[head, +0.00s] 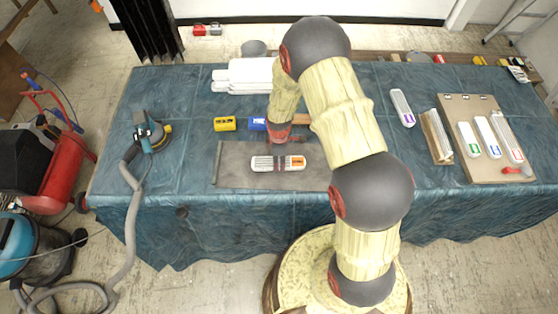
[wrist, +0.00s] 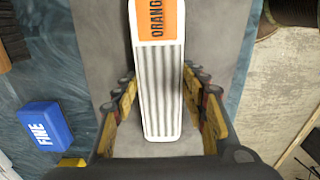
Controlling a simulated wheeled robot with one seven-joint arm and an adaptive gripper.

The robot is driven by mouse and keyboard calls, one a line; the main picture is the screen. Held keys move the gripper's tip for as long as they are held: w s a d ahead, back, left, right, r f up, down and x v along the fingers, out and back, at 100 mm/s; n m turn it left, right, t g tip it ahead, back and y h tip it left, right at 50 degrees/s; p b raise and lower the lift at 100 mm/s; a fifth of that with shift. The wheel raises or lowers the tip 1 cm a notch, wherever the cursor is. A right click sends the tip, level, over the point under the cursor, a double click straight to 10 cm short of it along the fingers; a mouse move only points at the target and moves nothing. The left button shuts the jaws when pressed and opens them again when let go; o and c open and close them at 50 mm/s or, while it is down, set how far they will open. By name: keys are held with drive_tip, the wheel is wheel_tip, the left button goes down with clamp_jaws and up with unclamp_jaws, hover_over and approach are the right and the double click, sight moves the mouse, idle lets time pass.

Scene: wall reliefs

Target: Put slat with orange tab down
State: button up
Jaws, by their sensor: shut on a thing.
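The slat with the orange tab (head: 291,163) is white with grey ribs and lies flat in line with the grey mat (head: 228,174) on the table. In the wrist view the slat (wrist: 158,85) runs away from me, its orange tab at the far end. My gripper (wrist: 158,88) has a finger on each long side of it and is shut on its ribbed part. In the head view my gripper reaches down from above onto the slat. I cannot tell whether the slat touches the mat or is just above it.
A blue block marked FINE (head: 257,124) and a yellow block (head: 225,124) sit behind the mat. A sander (head: 152,136) is at left. White slats (head: 245,75) lie at the back. A purple-marked slat (head: 402,108) and a tan board (head: 455,108) with several slats are at right.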

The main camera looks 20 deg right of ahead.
drive_tip(key=shift+f, duration=0.1)
drive_tip(key=shift+f, duration=0.1)
drive_tip(key=o, duration=1.2)
drive_tip(key=shift+o, duration=0.4)
